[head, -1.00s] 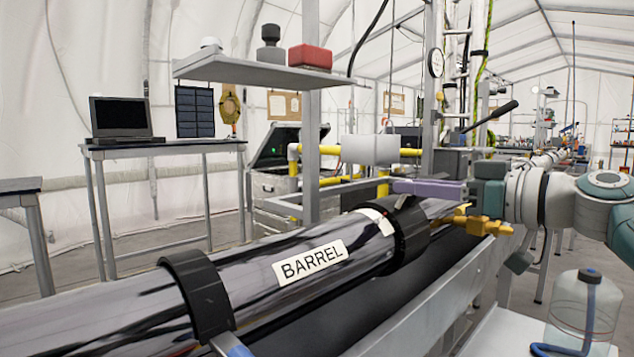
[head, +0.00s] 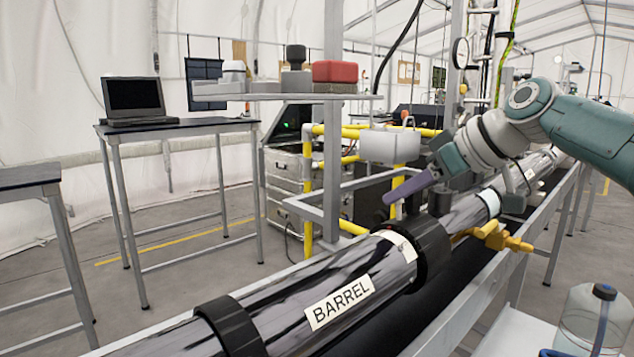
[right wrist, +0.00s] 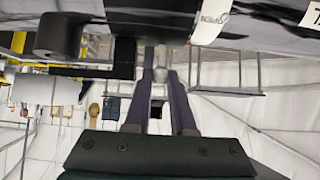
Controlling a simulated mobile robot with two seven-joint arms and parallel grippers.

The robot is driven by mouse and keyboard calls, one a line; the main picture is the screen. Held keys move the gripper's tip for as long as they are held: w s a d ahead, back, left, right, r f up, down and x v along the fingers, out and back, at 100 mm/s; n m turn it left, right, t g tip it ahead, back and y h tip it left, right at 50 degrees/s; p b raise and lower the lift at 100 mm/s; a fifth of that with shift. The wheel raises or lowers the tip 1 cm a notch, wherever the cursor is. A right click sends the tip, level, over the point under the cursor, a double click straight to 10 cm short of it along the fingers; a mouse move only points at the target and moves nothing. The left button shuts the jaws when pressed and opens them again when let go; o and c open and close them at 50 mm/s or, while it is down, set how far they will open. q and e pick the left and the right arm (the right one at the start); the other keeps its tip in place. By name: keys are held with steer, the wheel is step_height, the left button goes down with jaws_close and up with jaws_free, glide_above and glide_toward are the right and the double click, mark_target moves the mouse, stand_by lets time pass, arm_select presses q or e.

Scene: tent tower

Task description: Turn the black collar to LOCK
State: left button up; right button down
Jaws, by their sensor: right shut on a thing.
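The black collar (head: 430,247) is a thick ring around the shiny barrel (head: 290,315), at the middle right of the head view. A white label (head: 401,243) sits on the barrel just left of it. My right gripper (head: 398,196) is at the top of the collar, its purple fingers tilted down to the left. It is shut on the collar's upper part; the exact grip is hard to make out. A partly cut white label shows there. My left gripper is out of view.
A second black ring (head: 231,325) is nearer on the barrel. A yellow fitting (head: 495,236) juts out right of the collar. A shelf (head: 300,97) with a red block (head: 348,71) stands behind. A clear bottle (head: 590,322) is at lower right.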

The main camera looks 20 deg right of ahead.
steer(key=shift+w+a, duration=0.15)
steer(key=shift+w, duration=0.2)
stand_by(0.3)
steer(key=c, duration=1)
jaws_free()
steer(key=shift+w, duration=0.15)
steer(key=shift+s+r, duration=0.15)
steer(key=shift+s, duration=0.1)
steer(key=v, duration=0.9)
steer(key=shift+s+p, duration=0.2)
steer(key=shift+p, duration=0.2)
